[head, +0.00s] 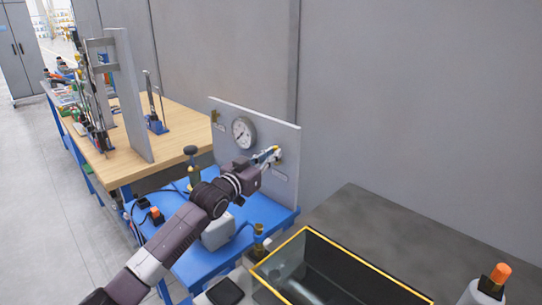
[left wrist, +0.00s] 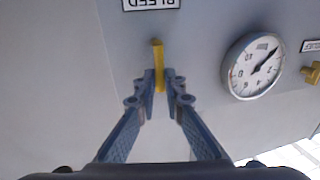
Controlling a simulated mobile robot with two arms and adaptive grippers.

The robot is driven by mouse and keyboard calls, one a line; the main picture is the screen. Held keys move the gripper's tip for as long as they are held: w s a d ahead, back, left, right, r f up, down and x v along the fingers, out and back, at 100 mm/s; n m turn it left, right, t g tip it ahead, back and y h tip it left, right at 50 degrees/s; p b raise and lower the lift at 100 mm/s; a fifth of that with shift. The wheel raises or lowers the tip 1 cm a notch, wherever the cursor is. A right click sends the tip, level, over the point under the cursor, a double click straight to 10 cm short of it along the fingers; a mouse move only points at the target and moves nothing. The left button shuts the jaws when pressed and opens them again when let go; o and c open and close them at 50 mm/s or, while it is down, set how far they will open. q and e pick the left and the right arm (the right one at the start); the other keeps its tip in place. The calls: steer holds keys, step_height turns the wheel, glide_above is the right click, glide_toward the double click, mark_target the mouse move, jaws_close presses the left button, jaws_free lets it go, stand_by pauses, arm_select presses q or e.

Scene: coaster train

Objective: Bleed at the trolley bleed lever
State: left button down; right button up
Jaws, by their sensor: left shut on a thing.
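The yellow bleed lever (left wrist: 158,52) is on the grey panel (head: 223,126), beside a label reading BLEED (left wrist: 151,4) that shows upside down in the left wrist view. My left gripper (left wrist: 160,82) is shut on the lever, with one blue finger on each side of it. In the head view my left gripper (head: 268,155) reaches the right part of the panel, and the lever is mostly hidden by the fingers. A round pressure gauge (head: 244,132) is on the panel, left of my gripper; it also shows in the left wrist view (left wrist: 253,66). My right gripper is not in view.
The panel stands on a blue trolley (head: 279,216). A second brass fitting (left wrist: 312,73) is beyond the gauge. A wooden workbench (head: 178,124) with tools is behind on the left. A yellow-rimmed dark bin (head: 375,277) and an orange-capped bottle (head: 492,283) are at front right.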

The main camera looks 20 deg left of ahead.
arm_select(q)
steer(key=shift+f, duration=0.1)
steer(key=c, duration=2)
jaws_free()
steer(key=shift+s, duration=0.1)
steer(key=s, duration=0.4)
steer(key=s+a, duration=0.1)
steer(key=s, duration=0.6)
steer(key=shift+s+a, duration=0.3)
steer(key=shift+s, duration=0.1)
